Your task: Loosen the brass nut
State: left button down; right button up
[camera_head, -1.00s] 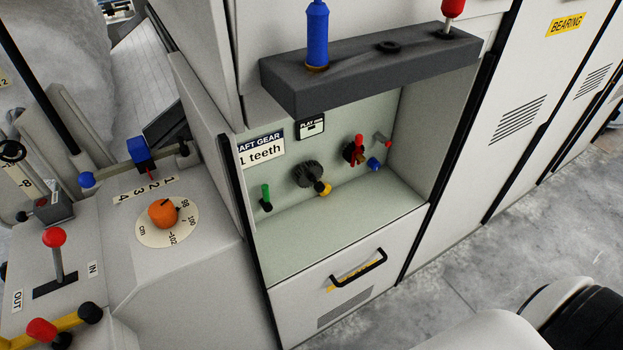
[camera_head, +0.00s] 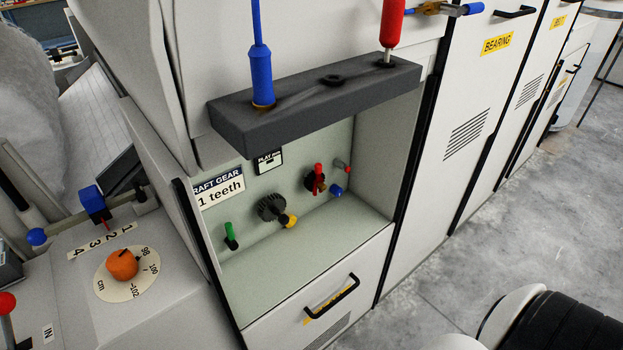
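An open recess (camera_head: 300,235) in the white machine cabinet holds a dark toothed gear (camera_head: 270,207) on its back wall. A yellow knob (camera_head: 291,221) sits at the gear's lower right. Further right is a dark round fitting with a red handle (camera_head: 318,172) and a small brownish part (camera_head: 321,188) at its front. I cannot tell for sure which piece is the brass nut; it is too small to make out. Neither of my grippers shows.
A dark shelf (camera_head: 320,110) above the recess holds a blue-handled tool (camera_head: 262,80) and a red-handled tool (camera_head: 392,25). Inside are a green lever (camera_head: 230,236) and a blue knob (camera_head: 336,190). An orange dial (camera_head: 122,264) is at left.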

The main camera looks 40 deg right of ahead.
aim_at(321, 185)
jog(key=z, duration=1.1)
jog(key=l+u, duration=0.25)
jog(key=l, duration=0.25)
